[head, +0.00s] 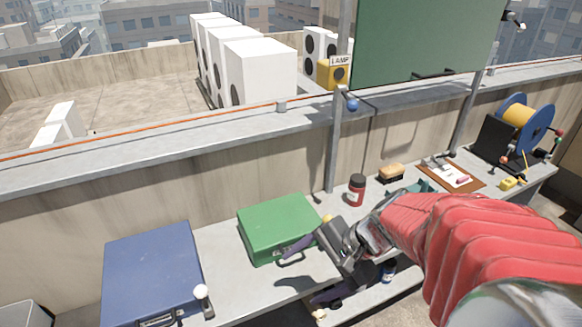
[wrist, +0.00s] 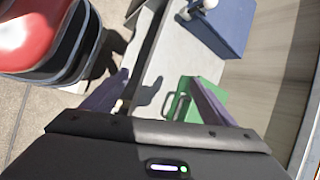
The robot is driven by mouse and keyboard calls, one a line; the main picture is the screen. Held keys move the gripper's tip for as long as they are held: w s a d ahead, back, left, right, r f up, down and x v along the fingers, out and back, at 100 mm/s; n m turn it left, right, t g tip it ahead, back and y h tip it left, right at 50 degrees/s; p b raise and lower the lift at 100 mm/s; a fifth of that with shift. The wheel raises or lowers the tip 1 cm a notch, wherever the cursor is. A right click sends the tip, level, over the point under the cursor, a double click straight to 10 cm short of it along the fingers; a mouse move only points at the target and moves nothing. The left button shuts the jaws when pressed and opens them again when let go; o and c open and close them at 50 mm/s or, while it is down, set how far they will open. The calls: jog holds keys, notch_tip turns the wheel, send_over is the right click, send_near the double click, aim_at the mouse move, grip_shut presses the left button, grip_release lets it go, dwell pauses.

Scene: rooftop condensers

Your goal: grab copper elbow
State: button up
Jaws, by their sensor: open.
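I cannot make out a copper elbow in either view; it may be hidden behind my arm or my gripper. My gripper (head: 308,268) is open, its two dark purple fingers spread over the front part of the bench, beside the green case (head: 278,228).
A blue case (head: 152,270) stands left on the bench. A dark red-labelled jar (head: 356,190), a brush (head: 391,173), a clipboard (head: 455,176) and a cable reel (head: 525,122) stand to the right. Bare bench (head: 225,262) shows between the cases. A low wall runs behind.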

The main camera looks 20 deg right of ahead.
jog(key=s+d+f+m+t+h, duration=0.1)
jog(key=d+f+m+t+h, duration=0.2)
jog(key=d+m, duration=0.8)
jog(key=s+d+f+m+t+h, duration=0.1)
jog(key=d+f+m+t, duration=0.4)
jog(key=d+m, duration=0.6)
jog(key=d+t+h, duration=0.1)
jog(key=d, duration=0.4)
jog(key=shift+f+h, duration=0.3)
jog(key=shift+h, duration=0.1)
jog(key=shift+w+d, duration=0.1)
jog(key=shift+w, duration=0.05)
jog(key=shift+x, duration=4.25)
jog(key=shift+x, duration=2.6)
